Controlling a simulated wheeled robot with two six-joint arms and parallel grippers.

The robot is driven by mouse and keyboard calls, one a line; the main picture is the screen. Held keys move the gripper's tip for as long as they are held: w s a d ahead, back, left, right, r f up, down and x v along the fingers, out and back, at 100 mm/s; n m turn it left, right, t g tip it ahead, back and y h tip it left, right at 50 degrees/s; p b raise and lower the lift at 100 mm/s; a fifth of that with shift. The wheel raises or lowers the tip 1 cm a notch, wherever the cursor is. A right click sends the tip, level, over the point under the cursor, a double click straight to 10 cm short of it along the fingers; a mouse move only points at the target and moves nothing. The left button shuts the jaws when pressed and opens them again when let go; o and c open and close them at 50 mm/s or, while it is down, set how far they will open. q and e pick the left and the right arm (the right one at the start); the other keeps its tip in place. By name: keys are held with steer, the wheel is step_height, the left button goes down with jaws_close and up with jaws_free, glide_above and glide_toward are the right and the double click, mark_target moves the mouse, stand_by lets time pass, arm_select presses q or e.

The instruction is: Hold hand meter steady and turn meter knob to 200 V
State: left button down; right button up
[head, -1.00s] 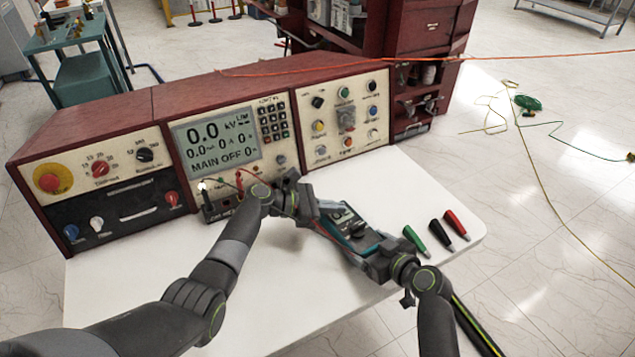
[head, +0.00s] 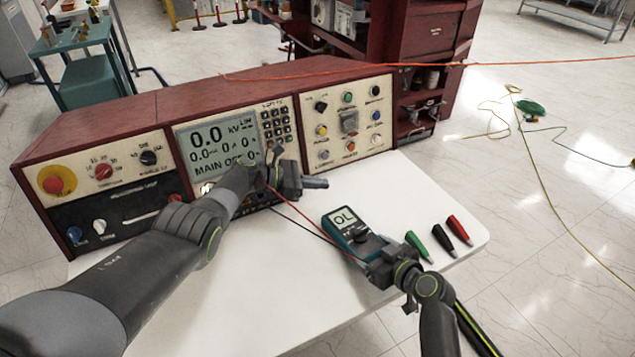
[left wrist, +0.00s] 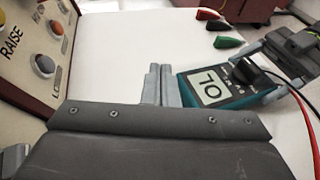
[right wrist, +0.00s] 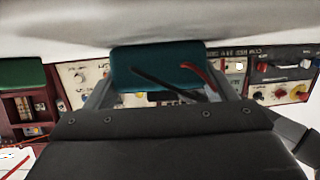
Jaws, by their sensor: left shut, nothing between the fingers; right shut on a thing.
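The teal hand meter (head: 335,232) is at the right part of the white table, its screen reading OL. Its dark knob (head: 361,238) shows below the screen. My right gripper (head: 372,264) is shut on the meter's lower end; in the right wrist view the teal meter body (right wrist: 165,58) sits between the fingers. My left gripper (head: 318,183) is shut and empty, up and left of the meter, apart from it. In the left wrist view its fingers (left wrist: 160,85) are together, left of the meter (left wrist: 190,84). The knob's pointer setting is too small to read.
The red console (head: 270,83) stands behind the table. Red and black leads (head: 300,213) run from its front to the meter. Green, black and red plugs (head: 458,230) lie right of the meter. The white table (head: 290,290) is clear in front.

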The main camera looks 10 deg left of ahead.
mark_target(346, 232)
arm_select(q)
steer(key=shift+r, duration=0.1)
steer(key=s+r+m+g+y, duration=0.3)
steer(key=m, duration=1.3)
steer(key=s+r+m+g+y, duration=0.3)
steer(key=m+y, duration=0.1)
steer(key=m, duration=1.3)
steer(key=x, duration=1)
steer(key=shift+s+d, duration=0.1)
steer(key=shift+d, duration=0.05)
steer(key=shift+s+d, duration=1.25)
steer(key=shift+s, duration=0.2)
steer(key=shift+h, duration=0.3)
